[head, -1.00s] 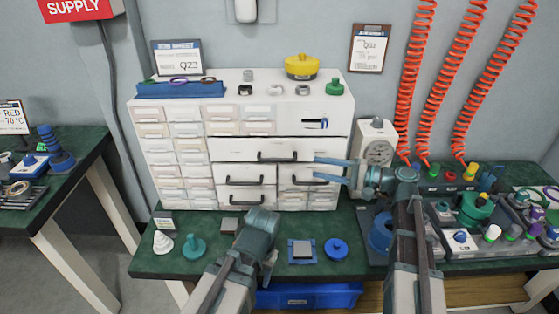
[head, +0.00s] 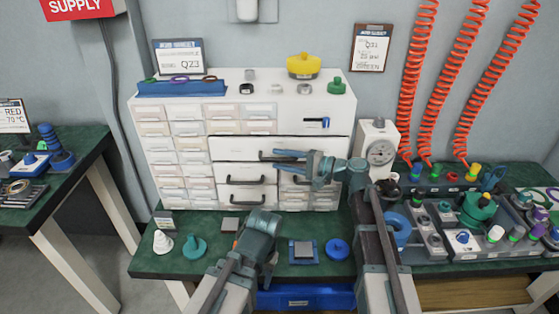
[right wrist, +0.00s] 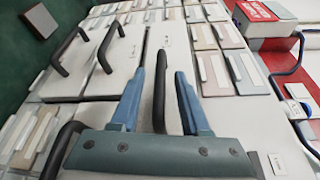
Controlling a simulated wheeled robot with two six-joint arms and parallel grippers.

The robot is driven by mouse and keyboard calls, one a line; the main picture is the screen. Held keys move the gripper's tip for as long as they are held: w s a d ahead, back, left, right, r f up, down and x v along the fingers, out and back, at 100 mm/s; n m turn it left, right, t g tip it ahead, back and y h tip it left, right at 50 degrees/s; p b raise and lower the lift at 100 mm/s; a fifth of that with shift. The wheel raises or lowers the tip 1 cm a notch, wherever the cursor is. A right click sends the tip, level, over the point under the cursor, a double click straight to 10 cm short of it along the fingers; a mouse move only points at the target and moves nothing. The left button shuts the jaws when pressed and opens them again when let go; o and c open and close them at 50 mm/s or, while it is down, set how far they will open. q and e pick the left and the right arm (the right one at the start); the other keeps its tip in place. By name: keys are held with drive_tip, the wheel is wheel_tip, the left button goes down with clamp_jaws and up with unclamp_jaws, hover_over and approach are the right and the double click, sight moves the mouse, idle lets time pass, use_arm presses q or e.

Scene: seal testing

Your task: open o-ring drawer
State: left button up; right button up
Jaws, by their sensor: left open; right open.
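The white cabinet (head: 145,160) stands on the green bench with its drawers shut. Its wide drawer (head: 232,147) has a black bar handle, partly hidden by my right gripper (head: 277,158); no label that I can read marks it as the o-ring drawer. In the right wrist view my right gripper (right wrist: 170,68) is open, and a black handle (right wrist: 159,90) lies between its two blue fingers; contact cannot be told. My left gripper (head: 268,255) is open and empty, low over the bench front, away from the cabinet.
Two smaller handled drawers (head: 240,172) sit below on the left. A gauge (head: 379,155) stands right of the cabinet. A blue disc (head: 336,249), a teal part (head: 194,247) and a white cone (head: 162,242) are on the bench front. A blue bin (head: 305,298) is below.

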drive_tip(key=shift+w+a, duration=0.15)
drive_tip(key=shift+a, duration=0.25)
clamp_jaws()
idle(1.3)
